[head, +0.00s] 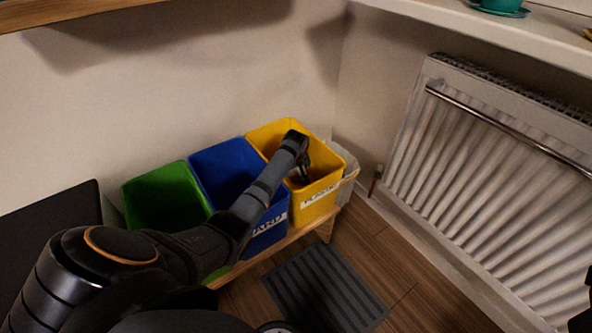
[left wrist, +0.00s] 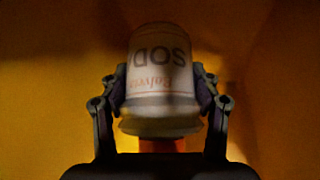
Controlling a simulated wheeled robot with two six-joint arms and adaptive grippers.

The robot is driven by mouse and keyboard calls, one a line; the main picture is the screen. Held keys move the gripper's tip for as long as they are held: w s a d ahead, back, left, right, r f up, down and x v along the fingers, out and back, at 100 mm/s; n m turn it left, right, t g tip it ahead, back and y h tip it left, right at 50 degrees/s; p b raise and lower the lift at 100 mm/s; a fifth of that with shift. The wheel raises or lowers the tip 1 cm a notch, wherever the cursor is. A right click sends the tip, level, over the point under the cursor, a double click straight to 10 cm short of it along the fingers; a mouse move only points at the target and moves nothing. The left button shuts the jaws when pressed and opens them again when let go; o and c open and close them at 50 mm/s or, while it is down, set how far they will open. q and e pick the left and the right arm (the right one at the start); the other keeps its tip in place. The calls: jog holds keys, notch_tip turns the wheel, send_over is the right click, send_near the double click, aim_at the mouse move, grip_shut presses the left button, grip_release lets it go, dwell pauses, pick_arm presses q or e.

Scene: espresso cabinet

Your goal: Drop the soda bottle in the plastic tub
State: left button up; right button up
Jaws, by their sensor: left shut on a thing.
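The plastic tub is the yellow bin (head: 322,204), with a white label on its front. My left gripper (head: 303,174) reaches down into its opening in the head view. In the left wrist view, my left gripper (left wrist: 161,100) is shut on the soda bottle (left wrist: 160,70), with one finger on each side. The bottle is pale, and its "SODA" lettering appears upside down. Yellow walls (left wrist: 50,80) surround it in that view. The bottle cannot be made out in the head view.
A blue bin (head: 268,236) and a green bin (head: 165,190) stand left of the yellow one on a low wooden bench (head: 247,262). A white radiator (head: 480,170) is at right. A grey striped mat (head: 325,287) lies on the floor. A dark part of mine shows at the right edge.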

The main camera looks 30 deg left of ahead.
pick_arm(q)
jog(key=shift+f, duration=0.1)
jog(key=shift+f, duration=0.5)
jog(key=o, duration=1)
jog(key=shift+c, duration=0.2)
